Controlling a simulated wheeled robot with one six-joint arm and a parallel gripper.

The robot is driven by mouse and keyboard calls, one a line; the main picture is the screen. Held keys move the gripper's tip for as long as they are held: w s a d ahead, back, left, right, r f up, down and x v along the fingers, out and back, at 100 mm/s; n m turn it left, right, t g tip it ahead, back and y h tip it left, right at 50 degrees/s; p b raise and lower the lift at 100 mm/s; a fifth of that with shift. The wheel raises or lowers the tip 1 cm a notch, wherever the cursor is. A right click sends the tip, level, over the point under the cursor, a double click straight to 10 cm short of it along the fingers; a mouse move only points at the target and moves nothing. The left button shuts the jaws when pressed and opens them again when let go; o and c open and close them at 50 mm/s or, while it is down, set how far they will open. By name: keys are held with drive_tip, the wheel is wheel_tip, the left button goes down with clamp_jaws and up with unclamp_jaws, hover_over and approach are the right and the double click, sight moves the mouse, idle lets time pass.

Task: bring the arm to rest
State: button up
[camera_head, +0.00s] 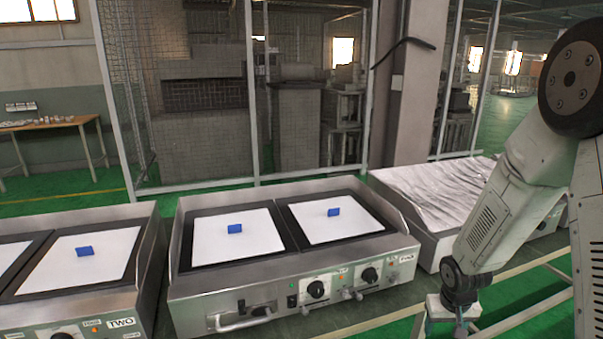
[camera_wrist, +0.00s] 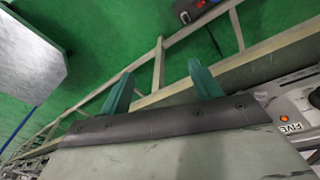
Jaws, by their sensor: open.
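My arm comes in from the right of the head view and folds downward. Its wrist end (camera_head: 461,283) hangs in front of the bench's front rail, right of the middle heater; the fingers are not clear there. In the wrist view my gripper (camera_wrist: 163,88) shows two green fingers spread well apart. It is open, with nothing between the fingers. Beyond them are the rail and the green floor. The middle heater (camera_head: 290,275) has two white plates, each with a blue block, the left block (camera_head: 235,229) and the right block (camera_head: 334,212). My gripper is apart from both.
A left heater (camera_head: 144,275) also bears a blue block (camera_head: 84,251). A heater covered by a wrinkled silvery sheet (camera_head: 435,190) stands behind my arm. The bench rail (camera_head: 545,300) runs below the wrist. A heater front labelled FIVE (camera_wrist: 290,128) is close at right in the wrist view.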

drive_tip(key=s+a+r, duration=0.3)
drive_tip(key=s+r, duration=0.5)
drive_tip(key=r, duration=0.2)
drive_tip(key=s+a+r, duration=0.3)
drive_tip(key=s+r, duration=0.6)
drive_tip(key=r, duration=0.1)
drive_tip(key=s+a+r+n+y, duration=0.1)
drive_tip(key=s+a+r, duration=0.2)
drive_tip(key=s+r, duration=0.6)
drive_tip(key=shift+r, duration=0.6)
